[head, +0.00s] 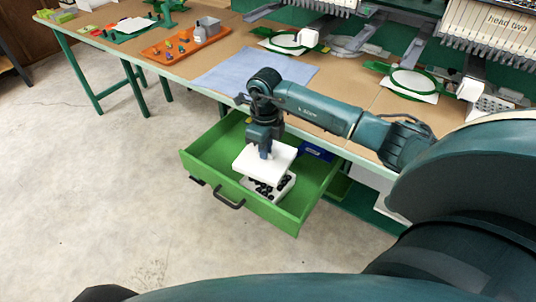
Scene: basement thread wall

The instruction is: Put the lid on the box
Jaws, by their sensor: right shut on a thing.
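A white square lid (252,163) is held by my right gripper (266,154), whose fingers point down and are shut on it. The lid is above a white box (286,185) with several small black pieces in it. The box stands inside an open green drawer (225,183). The lid is a little apart from the box, to its upper left, and covers part of it from view. My left gripper is not in view.
A blue item (317,151) lies at the drawer's right back. The worktable (225,50) above carries a blue cloth (222,79), an orange tray (160,52) and embroidery hoops (290,42). The floor at left is clear.

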